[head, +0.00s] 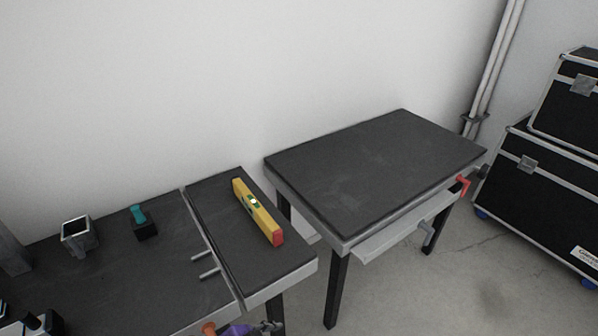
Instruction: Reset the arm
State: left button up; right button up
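No arm or gripper of mine can be made out in the head view. A dark object with light parts (42,323) is cut off at the bottom left corner, and I cannot tell what it is.
A left workbench (130,285) carries a yellow level (258,212), a small open metal box (79,237) and a black block with a teal top (143,222). A gap separates it from a bare dark table (375,165). Black cases (540,195) stand at right.

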pick_arm(q)
jog(key=s+a+f+n+t+y+p, duration=0.1)
jog(key=s+a+n+y, duration=0.1)
jog(key=s+a+n, duration=0.3)
jog(key=s+a+f+n+t+y+p, duration=0.1)
jog(key=s+a+f+n+t+y, duration=0.1)
jog(key=s+a+n, duration=0.4)
jog(key=s+a+y, duration=0.1)
jog(key=s, duration=0.4)
jog(key=shift+s+a+n+t, duration=0.15)
jog(key=shift+s+n+t, duration=0.15)
pick_arm(e)
jog(key=r, duration=0.1)
jog(key=w+r, duration=0.1)
jog(key=shift+w+a+r+t, duration=0.1)
jog(key=shift+w+r+t, duration=0.2)
jog(key=shift+r, duration=0.1)
